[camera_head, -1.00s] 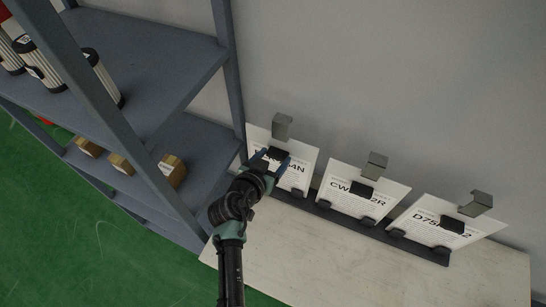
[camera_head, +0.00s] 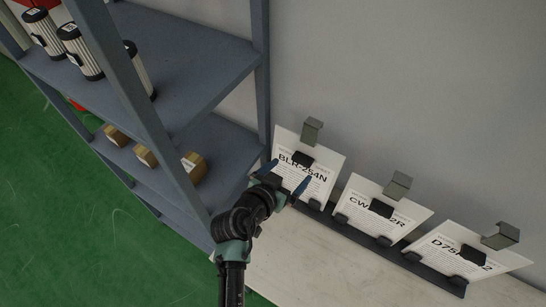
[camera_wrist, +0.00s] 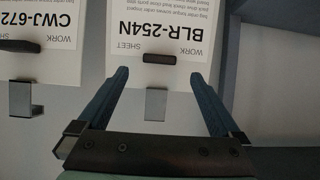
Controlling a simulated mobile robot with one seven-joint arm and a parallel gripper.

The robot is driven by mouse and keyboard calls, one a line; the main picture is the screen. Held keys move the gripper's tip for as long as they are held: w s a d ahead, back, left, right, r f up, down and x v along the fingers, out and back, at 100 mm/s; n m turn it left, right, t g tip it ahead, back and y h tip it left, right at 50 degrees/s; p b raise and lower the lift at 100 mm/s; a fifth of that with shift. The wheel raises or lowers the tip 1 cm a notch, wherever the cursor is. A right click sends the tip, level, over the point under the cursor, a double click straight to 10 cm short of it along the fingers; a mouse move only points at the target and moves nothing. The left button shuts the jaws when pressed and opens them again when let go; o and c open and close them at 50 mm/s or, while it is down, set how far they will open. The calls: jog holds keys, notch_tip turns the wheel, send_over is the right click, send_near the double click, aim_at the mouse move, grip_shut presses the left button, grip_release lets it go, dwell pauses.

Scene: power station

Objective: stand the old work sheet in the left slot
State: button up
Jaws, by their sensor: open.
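The work sheet marked BLR-254N (camera_head: 318,172) stands upright, leaning back, in the left slot of the dark rack (camera_head: 393,256). It also shows upside down in the wrist view (camera_wrist: 180,25), with a black clip piece (camera_wrist: 159,58) at its top edge. A middle sheet marked CWJ-672R (camera_head: 367,219) and a right sheet marked D75 with its other characters partly hidden (camera_head: 448,256) stand in the other slots. My gripper (camera_head: 287,178) is open and empty in front of the left sheet; its blue fingers (camera_wrist: 160,95) are spread wide, apart from the clip piece. None of the sheets shows which is old.
Metal brackets (camera_head: 311,130) stick out of the wall above each sheet. A grey shelf unit (camera_head: 190,72) with striped cylinders (camera_head: 80,52) and small brown boxes (camera_head: 194,167) stands close on the left. The pale tabletop (camera_head: 310,270) is bare in front of the rack.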

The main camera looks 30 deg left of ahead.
jog(key=b+v, duration=0.1)
jog(key=v, duration=0.8)
jog(key=w+d+r+t, duration=0.2)
jog(key=w+r, duration=0.1)
jog(key=r, duration=0.8)
jog(key=w+d+r+t+y, duration=0.1)
jog(key=w+d+r+t, duration=0.25)
jog(key=r, duration=0.65)
jog(key=w+d+r+t, duration=0.15)
jog(key=w+r, duration=0.25)
jog(key=r, duration=0.7)
jog(key=s+d+r+t, duration=0.2)
jog(key=s+d+r, duration=0.1)
jog(key=r, duration=0.5)
jog(key=s+d+r+t, duration=0.3)
jog(key=s+r, duration=0.1)
jog(key=r, duration=0.5)
jog(key=s+d+r+t, duration=0.3)
jog(key=s+r, duration=0.1)
jog(key=r, duration=0.4)
jog(key=shift+s+d+r+h, duration=0.15)
jog(key=shift+s+d+h, duration=0.15)
jog(key=shift+d, duration=0.05)
jog(key=shift+b, duration=0.3)
